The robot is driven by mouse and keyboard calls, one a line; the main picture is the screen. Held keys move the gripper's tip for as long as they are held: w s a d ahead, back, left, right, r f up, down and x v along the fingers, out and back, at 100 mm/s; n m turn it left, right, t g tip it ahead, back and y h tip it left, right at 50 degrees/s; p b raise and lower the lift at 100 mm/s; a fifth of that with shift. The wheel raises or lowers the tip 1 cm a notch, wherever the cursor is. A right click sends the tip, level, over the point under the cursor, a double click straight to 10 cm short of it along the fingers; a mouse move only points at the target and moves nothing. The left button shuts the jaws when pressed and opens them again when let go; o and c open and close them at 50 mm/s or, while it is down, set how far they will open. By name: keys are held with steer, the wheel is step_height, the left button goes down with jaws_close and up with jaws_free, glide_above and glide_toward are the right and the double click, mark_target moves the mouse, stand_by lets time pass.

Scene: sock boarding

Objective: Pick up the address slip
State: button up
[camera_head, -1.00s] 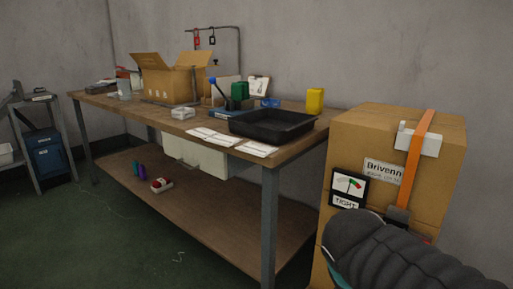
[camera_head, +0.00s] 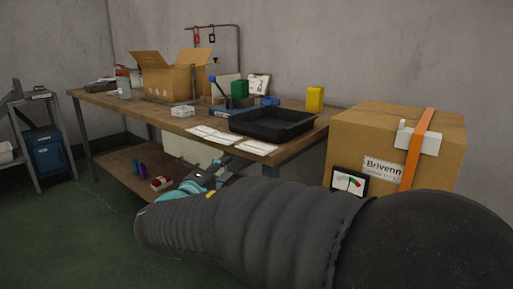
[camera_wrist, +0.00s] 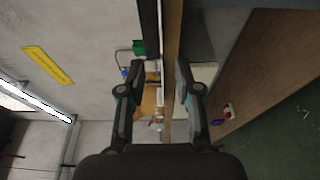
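White printed paper slips lie flat near the front edge of the workbench in the head view: one group (camera_head: 214,134) left of the black tray and one slip (camera_head: 256,147) in front of it. I cannot tell which is the address slip. My gripper (camera_head: 215,170) is in front of the bench, below its top edge, apart from the slips. In the wrist view my gripper (camera_wrist: 159,66) is open with nothing between its fingers. No slip can be made out clearly there. My dark arm covers the lower part of the head view.
The black tray (camera_head: 272,119) sits on the workbench, with an open carton (camera_head: 167,82) and a yellow block (camera_head: 315,99) behind. A strapped box (camera_head: 385,138) stands at right. Red and purple items lie on the lower shelf (camera_head: 112,165).

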mark_target(250, 151)
steer(key=x, duration=0.3)
steer(key=p+x, duration=0.1)
steer(key=x, duration=0.6)
steer(key=shift+w+d+p, duration=0.15)
steer(key=shift+d+p, duration=0.2)
steer(key=shift+d, duration=0.2)
steer(key=shift+w+d, duration=0.2)
steer(key=shift+w, duration=0.35)
jaws_close()
